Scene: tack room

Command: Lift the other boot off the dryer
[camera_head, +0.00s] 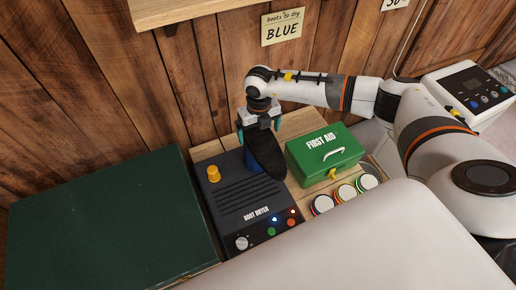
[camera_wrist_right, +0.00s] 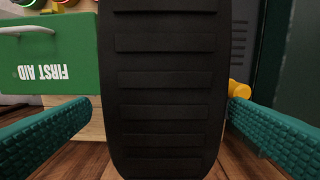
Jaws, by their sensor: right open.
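The boot dryer (camera_head: 243,205) is a dark box with a grille, a knob and small lit buttons. A boot (camera_head: 264,157) with a dark ribbed sole and some blue showing is on the dryer's far right part, sole facing out. In the right wrist view the black sole (camera_wrist_right: 165,85) fills the middle. My right gripper (camera_head: 260,130) is at the boot, its teal fingers open on either side of it; gaps show between fingers and sole in the wrist view. A yellow peg (camera_head: 213,173) on the dryer's left stands bare. My left gripper is not in view.
A green first aid box (camera_head: 325,155) stands close right of the boot, with several round tins (camera_head: 345,192) before it. A dark green chest (camera_head: 110,225) is left of the dryer. A shelf (camera_head: 185,8) overhangs behind, above a "BLUE" sign (camera_head: 283,27).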

